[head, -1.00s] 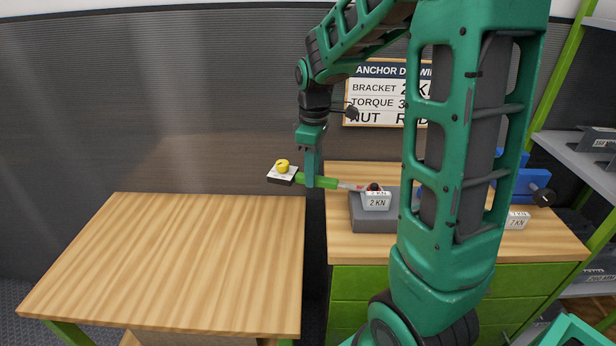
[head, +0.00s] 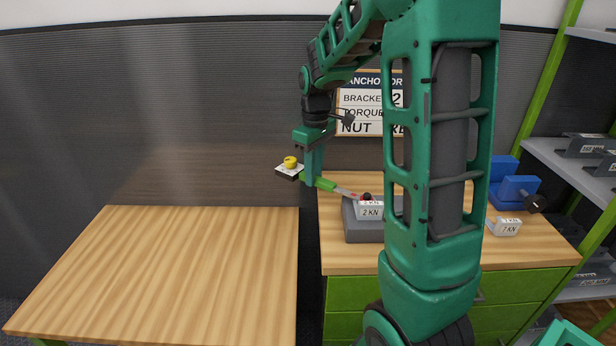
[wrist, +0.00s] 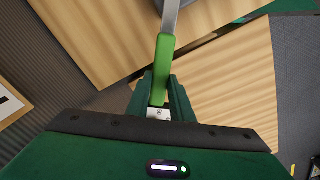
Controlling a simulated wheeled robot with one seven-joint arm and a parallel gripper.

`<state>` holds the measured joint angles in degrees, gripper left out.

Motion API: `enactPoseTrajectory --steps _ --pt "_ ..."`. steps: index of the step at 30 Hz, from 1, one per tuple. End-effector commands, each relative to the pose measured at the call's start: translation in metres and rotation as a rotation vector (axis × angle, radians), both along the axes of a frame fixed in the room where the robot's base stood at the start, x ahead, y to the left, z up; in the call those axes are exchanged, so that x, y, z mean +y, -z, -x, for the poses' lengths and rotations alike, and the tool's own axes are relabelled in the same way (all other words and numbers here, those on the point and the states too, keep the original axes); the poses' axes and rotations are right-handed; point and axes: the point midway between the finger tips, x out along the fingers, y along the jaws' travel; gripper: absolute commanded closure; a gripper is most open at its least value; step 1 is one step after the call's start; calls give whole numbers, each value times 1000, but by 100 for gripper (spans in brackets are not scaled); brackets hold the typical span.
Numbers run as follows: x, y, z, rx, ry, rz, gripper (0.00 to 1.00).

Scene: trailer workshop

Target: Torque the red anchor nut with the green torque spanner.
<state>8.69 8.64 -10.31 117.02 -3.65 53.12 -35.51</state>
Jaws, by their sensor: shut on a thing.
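My gripper (head: 314,182) is shut on the green handle of the torque spanner (head: 327,185), held above the gap between two benches. The wrist view also shows the spanner's green handle (wrist: 164,65) between my fingers (wrist: 160,98), its grey shaft running to the top edge. A small block with a yellow knob (head: 290,163) sits at the handle's rear end. The shaft's far end reaches a grey fixture (head: 362,232) with a 2 KN label. A small red patch (head: 352,196) and a dark round knob show there. I cannot tell whether the spanner sits on the red nut.
An empty wooden bench (head: 180,265) stands at left. The right bench (head: 350,261) has green drawers, a 7 KN block (head: 503,227) and a blue vise-like thing (head: 516,189). A sign (head: 358,100) is partly behind my arm. Shelves with grey bins (head: 584,147) stand at right.

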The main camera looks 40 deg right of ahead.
Motion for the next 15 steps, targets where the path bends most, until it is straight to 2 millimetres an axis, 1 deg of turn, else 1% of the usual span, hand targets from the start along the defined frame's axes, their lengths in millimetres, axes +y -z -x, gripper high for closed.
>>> enactPoseTrajectory --steps 6,15 --pt "-9 -1 -4 -3 57 0 100" --pt "-9 -1 -5 -4 61 0 100"
